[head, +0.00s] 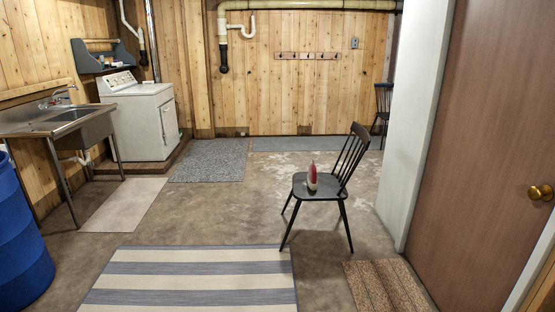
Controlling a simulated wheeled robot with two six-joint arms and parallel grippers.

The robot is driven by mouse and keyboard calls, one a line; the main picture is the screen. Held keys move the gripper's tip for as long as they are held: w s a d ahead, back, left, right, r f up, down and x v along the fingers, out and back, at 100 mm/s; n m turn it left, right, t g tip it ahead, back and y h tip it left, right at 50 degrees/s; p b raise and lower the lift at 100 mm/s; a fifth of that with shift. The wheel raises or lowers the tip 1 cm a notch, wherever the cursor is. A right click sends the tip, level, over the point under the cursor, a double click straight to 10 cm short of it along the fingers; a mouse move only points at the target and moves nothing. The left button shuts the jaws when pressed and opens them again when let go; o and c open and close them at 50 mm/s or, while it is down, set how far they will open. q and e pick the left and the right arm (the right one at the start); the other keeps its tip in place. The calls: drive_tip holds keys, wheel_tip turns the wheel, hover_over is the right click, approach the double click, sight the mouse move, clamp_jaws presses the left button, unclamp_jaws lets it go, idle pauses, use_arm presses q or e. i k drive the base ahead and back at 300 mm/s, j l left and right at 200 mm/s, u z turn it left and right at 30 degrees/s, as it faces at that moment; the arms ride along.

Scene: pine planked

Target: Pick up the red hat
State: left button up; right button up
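A small red and white object (311,177), upright and narrowing to a red tip, stands on the seat of a black spindle-back chair (327,192). It is the only red thing in view and may be the red hat, but it is too small to be sure of its shape. The chair stands right of centre with its back towards the right. Neither of my grippers is in view.
A striped rug (195,268) lies in front, left of the chair. A brown mat (388,287) and a closed door (490,130) are on the right. A blue barrel (20,240), a metal sink (72,115) and a white washer (140,112) line the left. The middle floor is clear.

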sight(312, 175)
drive_tip(key=i+z, duration=0.2)
drive_tip(key=i, duration=0.35)
drive_tip(key=i+z, duration=0.2)
drive_tip(key=i, duration=0.35)
drive_tip(key=i+j+z, duration=0.2)
drive_tip(key=i, duration=0.35)
drive_tip(key=i+l+z, duration=0.1)
drive_tip(key=i+z, duration=0.2)
drive_tip(key=i, duration=1.6)
